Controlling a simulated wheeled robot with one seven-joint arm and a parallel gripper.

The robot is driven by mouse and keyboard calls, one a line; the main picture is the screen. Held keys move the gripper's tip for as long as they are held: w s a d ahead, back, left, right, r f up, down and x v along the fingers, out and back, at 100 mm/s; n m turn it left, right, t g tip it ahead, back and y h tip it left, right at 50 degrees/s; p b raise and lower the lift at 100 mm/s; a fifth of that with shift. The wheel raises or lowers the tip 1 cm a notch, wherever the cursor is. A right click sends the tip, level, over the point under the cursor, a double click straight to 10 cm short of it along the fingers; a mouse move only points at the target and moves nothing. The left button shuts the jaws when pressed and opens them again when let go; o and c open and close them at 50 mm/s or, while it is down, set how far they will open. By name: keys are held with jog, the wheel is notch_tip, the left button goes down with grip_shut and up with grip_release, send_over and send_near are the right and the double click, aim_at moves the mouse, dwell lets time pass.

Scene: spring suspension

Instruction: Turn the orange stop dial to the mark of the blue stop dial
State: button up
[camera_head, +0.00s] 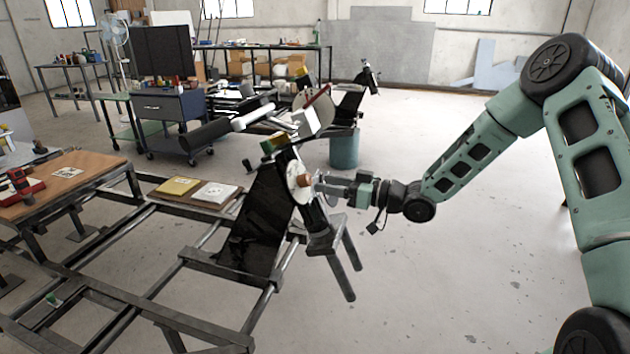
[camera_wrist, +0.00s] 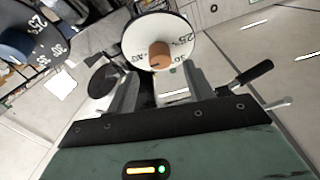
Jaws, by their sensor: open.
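The orange stop dial (camera_wrist: 160,54) is a short orange-brown knob on a white disc (camera_wrist: 147,32) with black printed numbers. In the head view the knob (camera_head: 303,181) sits on the sloping black stand. My gripper (camera_wrist: 157,72) is open, its two fingers pointing at the knob, one on either side of it; I cannot tell if they touch it. In the head view my gripper (camera_head: 318,183) is close in front of the disc. The blue stop dial (camera_wrist: 14,44) shows at the wrist view's left edge, on a dark disc with white numbers, partly cut off.
A black lever (camera_wrist: 252,74) sticks out right of my gripper in the wrist view. Dark cylinders (camera_head: 205,135) and a metal frame (camera_head: 140,300) lie left of my arm. A wooden bench (camera_head: 85,172) stands further left. Floor at the right is clear.

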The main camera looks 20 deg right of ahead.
aim_at(310, 180)
jog(key=shift+x, duration=2.05)
jog(key=shift+c, duration=0.3)
jog(key=c, duration=0.9)
jog(key=shift+n, duration=0.3)
jog(key=n+g+y+b, duration=0.1)
jog(key=n+b, duration=0.1)
jog(key=n, duration=0.1)
jog(key=shift+w+f, duration=0.15)
jog(key=n+g+b, duration=0.1)
jog(key=n, duration=0.2)
jog(key=shift+n+g+y+b, duration=0.3)
jog(key=shift+n+y+b, duration=0.05)
jog(key=shift+n+y, duration=0.05)
jog(key=n+g+b, duration=0.1)
jog(key=n, duration=0.2)
jog(key=n+g+b, duration=0.1)
jog(key=n+g, duration=0.1)
jog(key=n, duration=0.2)
jog(key=shift+w+d+r+n+g+b, duration=0.15)
jog(key=shift+w+r+n+g+b, duration=0.05)
jog(key=shift+r+n+g+b, duration=0.1)
